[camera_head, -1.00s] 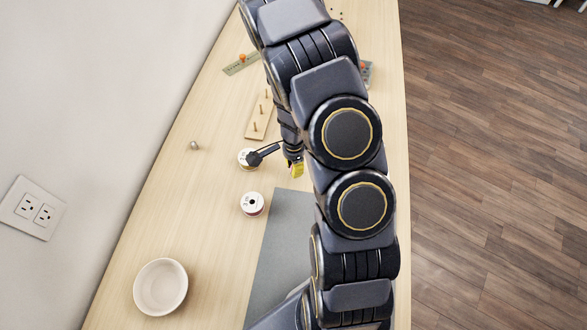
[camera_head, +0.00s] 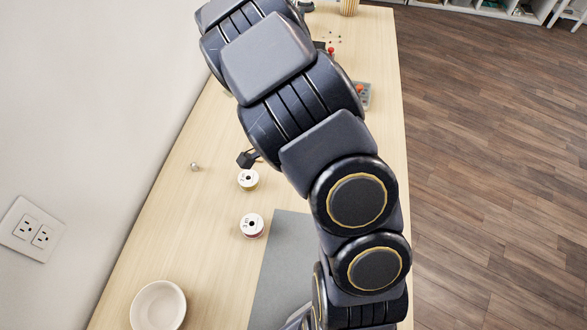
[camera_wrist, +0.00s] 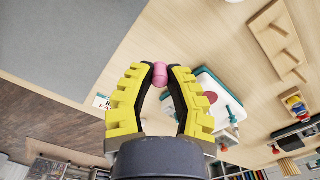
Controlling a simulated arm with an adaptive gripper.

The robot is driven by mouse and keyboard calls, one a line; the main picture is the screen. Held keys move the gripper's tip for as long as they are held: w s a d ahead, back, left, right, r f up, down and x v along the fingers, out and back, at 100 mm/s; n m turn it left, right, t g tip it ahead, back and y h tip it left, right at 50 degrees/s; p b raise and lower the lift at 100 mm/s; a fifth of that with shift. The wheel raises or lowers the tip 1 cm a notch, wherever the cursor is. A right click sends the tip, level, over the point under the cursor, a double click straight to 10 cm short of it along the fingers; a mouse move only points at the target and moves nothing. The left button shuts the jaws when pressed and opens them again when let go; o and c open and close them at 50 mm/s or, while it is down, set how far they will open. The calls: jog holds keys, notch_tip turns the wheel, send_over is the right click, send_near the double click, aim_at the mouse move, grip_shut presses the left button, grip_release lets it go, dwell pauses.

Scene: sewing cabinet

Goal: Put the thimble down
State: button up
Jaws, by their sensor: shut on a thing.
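My gripper (camera_wrist: 160,75) shows in the wrist view with its yellow, ribbed fingers closed at the tips. Between the tips is a small pink thimble (camera_wrist: 160,73), a short rounded cylinder. It appears held above the table, with bare wood and other things visible beyond it. In the head view my arm hides the fingers and the thimble; only a dark part of my wrist shows beside the arm.
The wooden table (camera_head: 190,235) carries two thread spools (camera_head: 252,225), a white bowl (camera_head: 158,307), a grey mat (camera_head: 280,262) and a small silvery object (camera_head: 194,167). The wrist view shows a wooden peg rack (camera_wrist: 278,50) and a white-and-teal object (camera_wrist: 213,92). Bare wood lies left of the spools.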

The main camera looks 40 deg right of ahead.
jog(key=w+a+n, duration=0.3)
jog(key=a, duration=0.5)
jog(key=n, duration=0.8)
send_near(163, 312)
jog(key=shift+f, duration=3.05)
jog(key=o, duration=0.7)
